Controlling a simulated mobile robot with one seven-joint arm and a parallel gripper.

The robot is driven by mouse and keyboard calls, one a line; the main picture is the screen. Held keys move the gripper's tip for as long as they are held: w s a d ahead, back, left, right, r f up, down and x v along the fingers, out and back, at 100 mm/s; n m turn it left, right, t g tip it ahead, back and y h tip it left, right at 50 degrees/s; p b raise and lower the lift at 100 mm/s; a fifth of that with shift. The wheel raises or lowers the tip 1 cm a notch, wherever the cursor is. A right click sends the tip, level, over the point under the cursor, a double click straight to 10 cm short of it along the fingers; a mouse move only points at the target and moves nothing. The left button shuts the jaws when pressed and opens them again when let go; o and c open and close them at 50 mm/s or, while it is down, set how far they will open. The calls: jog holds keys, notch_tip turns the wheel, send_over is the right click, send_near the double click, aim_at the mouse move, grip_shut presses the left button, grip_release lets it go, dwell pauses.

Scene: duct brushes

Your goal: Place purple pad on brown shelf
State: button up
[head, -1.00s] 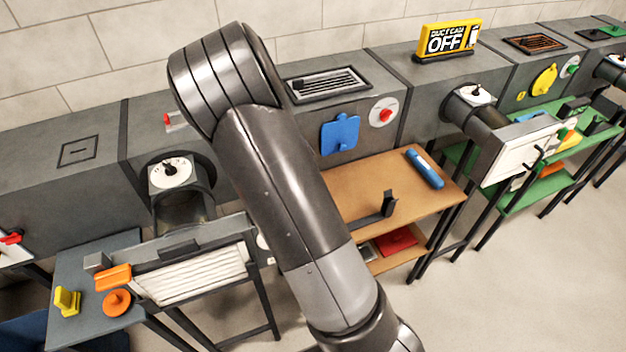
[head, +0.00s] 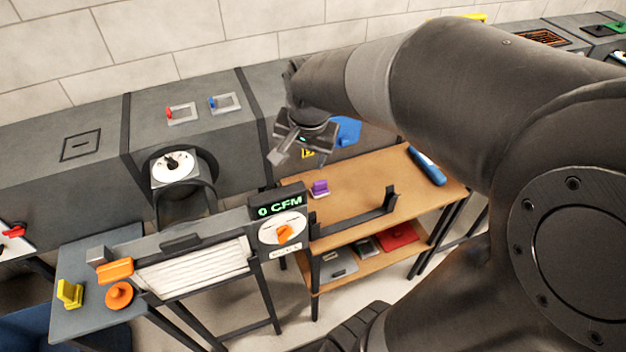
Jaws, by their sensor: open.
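The purple pad (head: 319,188) is a small block lying on the left part of the brown shelf's top board (head: 350,180). The brown shelf also has a lower board (head: 345,272). My gripper (head: 290,150) is open and empty, above the back left part of the shelf. It is up and to the left of the pad and apart from it. My arm comes in from the right and hides part of the view; the fingertips are small and hard to make out.
A blue cylinder (head: 427,165) lies at the shelf's back right. A black bracket (head: 365,213) stands along its front edge. A red item (head: 398,236) lies on the lower board. A CFM meter (head: 281,222) stands left. The top board's middle is clear.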

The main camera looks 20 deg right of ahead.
jog(key=s+a+r+n+t, duration=0.1)
jog(key=s+r+n, duration=0.2)
jog(key=s, duration=0.3)
jog(key=s+a+r+n+t, duration=0.1)
jog(key=s+a+r+n, duration=0.1)
jog(key=s, duration=0.5)
jog(key=shift+r+n+t, duration=0.3)
jog(key=shift+r+n, duration=0.2)
jog(key=shift+n, duration=0.8)
